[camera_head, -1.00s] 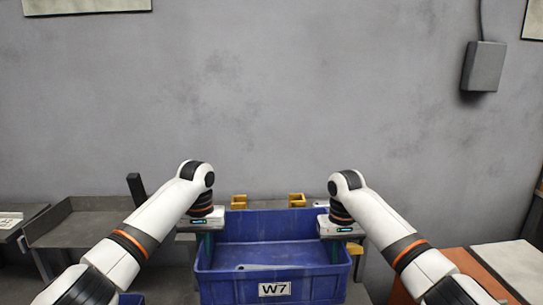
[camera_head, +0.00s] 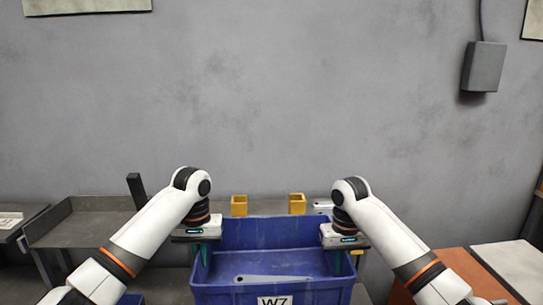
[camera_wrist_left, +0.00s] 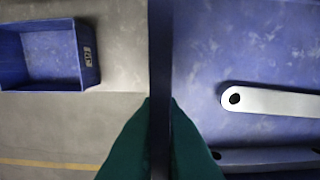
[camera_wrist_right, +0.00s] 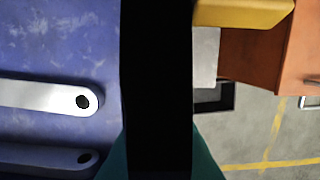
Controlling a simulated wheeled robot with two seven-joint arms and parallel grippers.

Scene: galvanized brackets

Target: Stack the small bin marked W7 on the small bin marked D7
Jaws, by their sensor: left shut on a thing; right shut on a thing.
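The blue small bin marked W7 (camera_head: 236,292) hangs between my two grippers, its label cut by the lower picture edge. A pale metal bracket (camera_head: 272,279) lies in it. My left gripper (camera_head: 203,250) is shut on its left wall, and my right gripper (camera_head: 338,256) is shut on its right wall. The left wrist view shows the wall edge (camera_wrist_left: 160,50) between the fingers; the right wrist view shows the other wall (camera_wrist_right: 157,70). Another blue bin (camera_wrist_left: 92,72) stands lower, at the left in the left wrist view. Its label is too blurred to read.
Two yellow blocks (camera_head: 239,206) (camera_head: 297,204) stand behind the bin on a grey surface by the wall. A grey tray-like bench (camera_head: 80,232) is at the left. An orange-brown table (camera_head: 462,262) is at the right. The left wrist view shows floor with a yellow line (camera_wrist_left: 50,163).

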